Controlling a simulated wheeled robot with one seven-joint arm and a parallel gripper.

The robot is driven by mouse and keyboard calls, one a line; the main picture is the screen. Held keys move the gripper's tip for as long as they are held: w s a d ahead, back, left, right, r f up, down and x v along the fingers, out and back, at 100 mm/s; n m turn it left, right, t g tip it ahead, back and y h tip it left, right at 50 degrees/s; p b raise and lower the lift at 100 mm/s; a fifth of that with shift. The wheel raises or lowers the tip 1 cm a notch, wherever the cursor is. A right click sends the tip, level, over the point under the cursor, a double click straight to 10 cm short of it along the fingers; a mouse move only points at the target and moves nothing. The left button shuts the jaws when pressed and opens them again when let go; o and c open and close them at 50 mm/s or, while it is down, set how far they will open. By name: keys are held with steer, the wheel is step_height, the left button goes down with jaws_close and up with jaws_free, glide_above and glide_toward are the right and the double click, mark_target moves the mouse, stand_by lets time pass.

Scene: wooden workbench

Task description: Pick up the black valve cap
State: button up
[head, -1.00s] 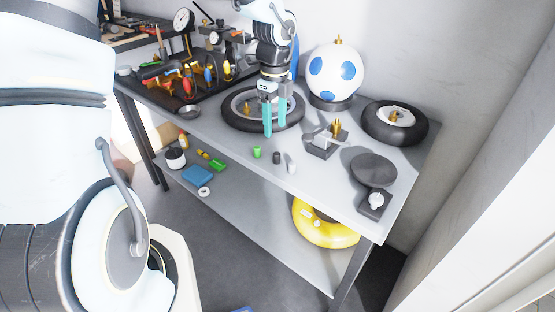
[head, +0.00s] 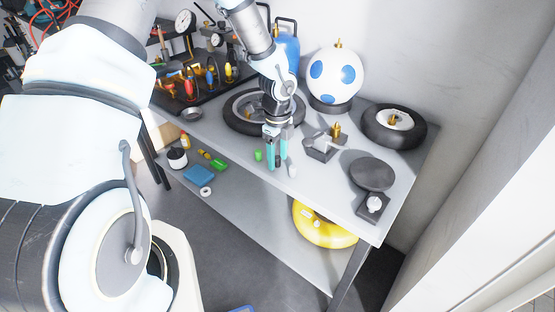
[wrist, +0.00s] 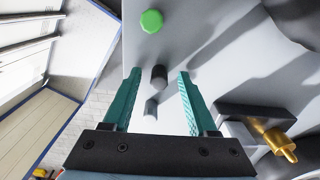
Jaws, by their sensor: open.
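The black valve cap (wrist: 159,77) is a small dark cylinder on the grey bench top. In the wrist view it appears in the gap between my fingertips, apart from both. My gripper (wrist: 159,73) has two teal fingers, spread open and empty. In the head view my gripper (head: 277,163) points down near the bench's front edge, and its fingers largely hide the black cap. A green cap (wrist: 151,21) stands to one side, and it also shows in the head view (head: 258,155). A pale grey cap (wrist: 150,108) lies on the other side, also in the head view (head: 292,171).
A metal block with a brass fitting (head: 323,146) stands right of my gripper. A tyre (head: 240,112) lies behind it. A white-and-blue ball (head: 335,76), a small wheel (head: 394,124) and a dark disc (head: 372,173) stand further right.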

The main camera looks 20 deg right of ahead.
steer(key=shift+c, duration=0.3)
jaws_close()
stand_by(0.4)
